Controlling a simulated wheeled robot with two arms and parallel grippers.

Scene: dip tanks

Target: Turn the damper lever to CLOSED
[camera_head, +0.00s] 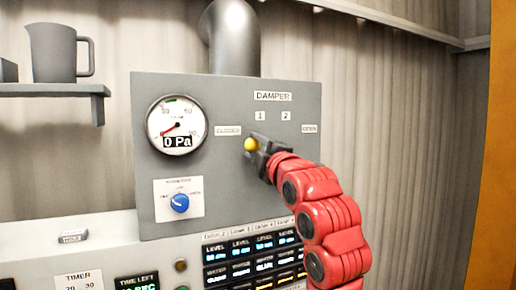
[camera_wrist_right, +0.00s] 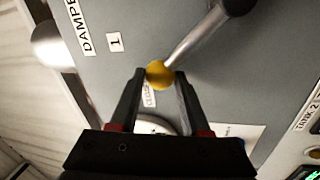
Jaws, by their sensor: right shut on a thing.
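The damper lever's yellow knob (camera_head: 250,144) is on the grey panel, just right of and below the CLOSED label (camera_head: 228,130). The OPEN label (camera_head: 309,128) is at the panel's right. My right gripper (camera_head: 256,146) is shut on the knob. In the right wrist view the knob (camera_wrist_right: 160,74) sits between the two fingertips, and the lever's metal rod (camera_wrist_right: 195,40) runs up and right to a dark pivot. In the head view my gripper and wrist hide the rod and pivot. My left gripper is out of view.
A pressure gauge (camera_head: 176,125) reading 0 Pa and a blue rotary knob (camera_head: 180,203) are left of the lever. A control console with lit displays (camera_head: 240,247) lies below. A shelf with a grey jug (camera_head: 54,52) is at upper left.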

